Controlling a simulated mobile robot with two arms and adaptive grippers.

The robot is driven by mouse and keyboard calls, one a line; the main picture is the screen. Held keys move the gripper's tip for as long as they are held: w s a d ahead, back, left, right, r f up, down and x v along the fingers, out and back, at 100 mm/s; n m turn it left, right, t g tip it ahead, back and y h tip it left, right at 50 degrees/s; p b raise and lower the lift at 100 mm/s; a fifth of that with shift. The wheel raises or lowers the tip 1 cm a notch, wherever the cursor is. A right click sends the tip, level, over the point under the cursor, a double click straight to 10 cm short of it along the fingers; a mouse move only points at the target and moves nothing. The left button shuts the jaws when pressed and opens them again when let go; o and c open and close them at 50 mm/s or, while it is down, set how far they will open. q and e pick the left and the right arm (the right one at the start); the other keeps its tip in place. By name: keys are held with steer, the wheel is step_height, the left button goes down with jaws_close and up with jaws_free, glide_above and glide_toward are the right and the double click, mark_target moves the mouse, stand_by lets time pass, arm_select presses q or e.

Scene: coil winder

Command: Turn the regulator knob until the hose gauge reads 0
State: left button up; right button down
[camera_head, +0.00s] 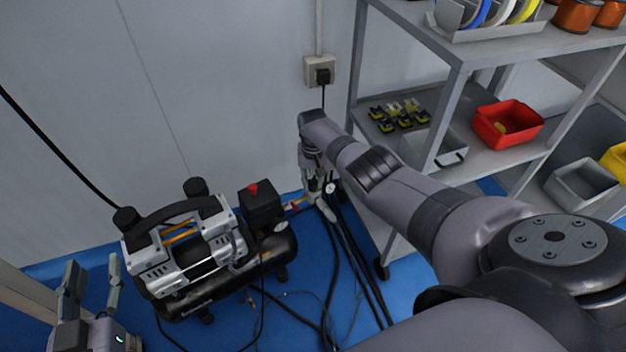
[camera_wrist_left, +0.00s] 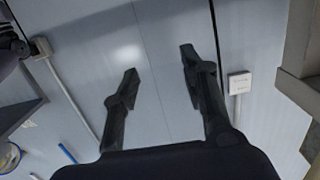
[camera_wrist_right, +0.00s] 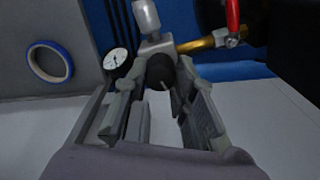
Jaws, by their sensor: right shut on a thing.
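The black regulator knob (camera_wrist_right: 161,73) sits between the fingers of my right gripper (camera_wrist_right: 160,100), which is shut on it. The round white hose gauge (camera_wrist_right: 116,58) is just left of the knob in the right wrist view. Its dark needle shows, but the figures are too small to read. In the head view the gauge (camera_head: 331,188) is beside my right gripper (camera_head: 316,180), right of the compressor, and the knob is hidden. My left gripper (camera_head: 92,272) is open and empty at the lower left. In the left wrist view its fingers (camera_wrist_left: 157,70) are apart before the wall.
The compressor (camera_head: 190,255) stands on the blue floor with black hoses around it. A brass fitting (camera_wrist_right: 196,45) and red valve handle (camera_wrist_right: 232,17) are close to the knob. A blue tape roll (camera_wrist_right: 48,61) is nearby. A grey shelf (camera_head: 460,55) with bins stands right.

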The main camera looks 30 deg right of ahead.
steer(key=n, duration=0.4)
steer(key=shift+a+n, duration=0.1)
steer(key=shift+n, duration=0.2)
steer(key=n, duration=0.4)
steer(key=shift+n, duration=0.3)
steer(key=n, duration=0.5)
steer(key=shift+n, duration=0.3)
steer(key=n, duration=0.3)
steer(key=shift+b, duration=0.35)
steer(key=n, duration=0.7)
steer(key=shift+n+b, duration=0.3)
steer(key=shift+n, duration=0.1)
steer(key=n, duration=0.3)
arm_select(q)
step_height(320, 180, up, 8)
steer(key=d+t+h, duration=0.1)
steer(key=t, duration=0.3)
steer(key=shift+s+t+h, duration=0.25)
steer(key=shift+t+h, duration=0.05)
steer(key=shift+h, duration=0.1)
arm_select(e)
steer(key=shift+n, duration=1)
